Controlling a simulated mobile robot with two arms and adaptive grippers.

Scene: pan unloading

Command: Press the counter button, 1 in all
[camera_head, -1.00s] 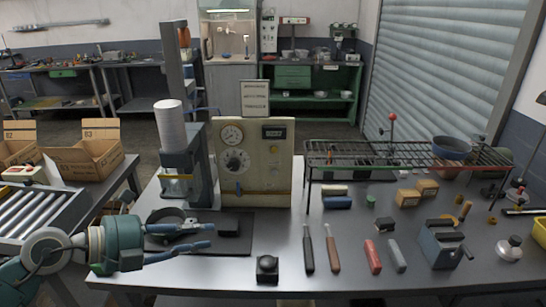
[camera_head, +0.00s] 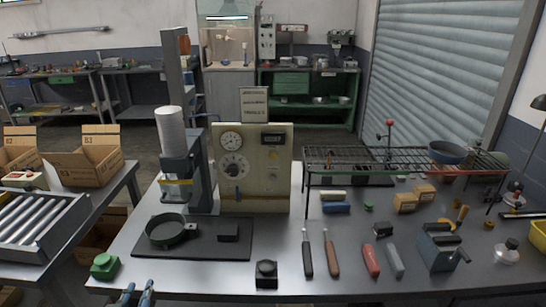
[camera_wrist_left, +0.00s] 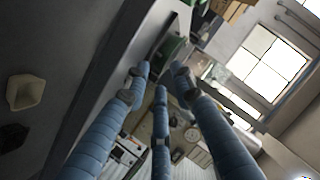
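A small black box with a round top (camera_head: 266,271) stands near the front edge of the metal workbench; it looks like a push button. A green block with a raised round top (camera_head: 105,265) stands at the bench's left front corner. I cannot tell for certain which is the counter button. A beige panel (camera_head: 228,190) with dials and a small dark display (camera_head: 272,139) stands behind. My left gripper (camera_head: 137,292) shows only its blue fingers at the bottom edge, right of and nearer than the green block. In the left wrist view its fingers (camera_wrist_left: 160,82) are apart and empty. My right gripper is out of view.
A dark round pan (camera_head: 167,230) sits on a black mat (camera_head: 205,251) beside a press (camera_head: 200,170). Several handled tools lie right of the black box, before a wire rack (camera_head: 400,160). A roller conveyor (camera_head: 30,222) stands at the left.

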